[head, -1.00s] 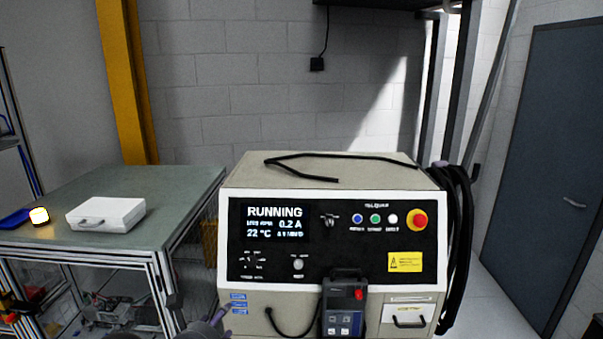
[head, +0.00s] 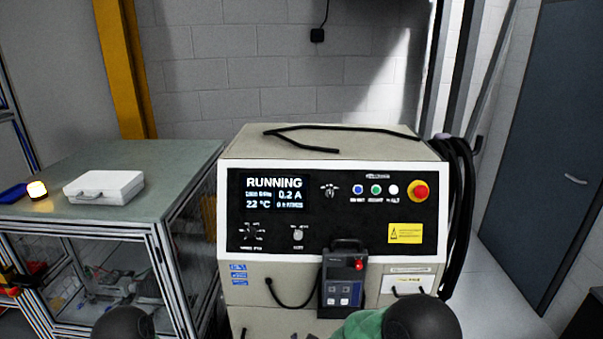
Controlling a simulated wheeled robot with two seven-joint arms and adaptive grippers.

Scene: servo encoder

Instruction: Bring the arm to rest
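Neither gripper can be made out in the head view. Two dark rounded shapes, which look like parts of my own arms, rise at the bottom edge, one at lower left and one right of centre. A green shape (head: 365,327) shows beside the right one; I cannot tell what it is. A small grey bit at the bottom centre is too cut off to identify. The control cabinet (head: 235,290) stands in front of me. Its display (head: 275,194) reads RUNNING, 0.2 A and 22 °C.
A handheld pendant (head: 342,285) hangs on the cabinet front, near a red emergency button (head: 418,191). A bench (head: 150,155) at left bears a white case (head: 104,187) and a lit amber lamp (head: 37,190). Black cables (head: 457,200) hang at the cabinet's right. Floor is clear before the door (head: 545,160).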

